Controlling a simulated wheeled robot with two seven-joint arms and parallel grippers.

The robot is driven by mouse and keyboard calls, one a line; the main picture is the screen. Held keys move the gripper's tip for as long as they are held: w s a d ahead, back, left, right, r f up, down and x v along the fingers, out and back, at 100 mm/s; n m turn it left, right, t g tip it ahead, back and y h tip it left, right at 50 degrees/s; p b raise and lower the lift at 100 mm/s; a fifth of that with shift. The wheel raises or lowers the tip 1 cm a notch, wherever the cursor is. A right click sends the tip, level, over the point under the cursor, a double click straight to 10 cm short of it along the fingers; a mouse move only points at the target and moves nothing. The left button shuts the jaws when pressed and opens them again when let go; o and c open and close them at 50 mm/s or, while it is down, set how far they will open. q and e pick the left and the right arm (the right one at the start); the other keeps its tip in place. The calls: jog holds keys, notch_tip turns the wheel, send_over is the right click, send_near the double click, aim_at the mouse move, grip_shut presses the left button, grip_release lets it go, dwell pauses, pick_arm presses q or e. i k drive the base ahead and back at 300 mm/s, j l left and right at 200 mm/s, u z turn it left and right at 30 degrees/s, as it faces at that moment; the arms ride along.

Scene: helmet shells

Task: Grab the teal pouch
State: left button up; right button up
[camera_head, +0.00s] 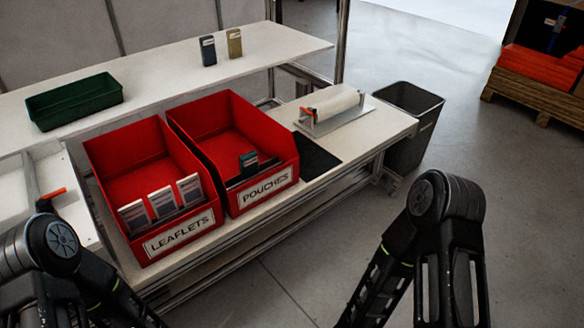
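My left arm shows at the lower left and my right arm at the lower right, both as bent black links. Neither gripper is in the picture, and both arms are apart from the pouch.
A red bin labelled LEAFLETS (180,236) stands left of it with several leaflets. The upper shelf (165,72) holds a green tray (75,108), a dark pouch (208,50) and a tan pouch (234,43).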

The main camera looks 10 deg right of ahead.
aim_at(249, 163)
jog(key=i+j, duration=0.15)
jog(key=i, duration=0.4)
jog(key=i+j, duration=0.2)
jog(key=i, duration=0.3)
jog(key=z, duration=1.45)
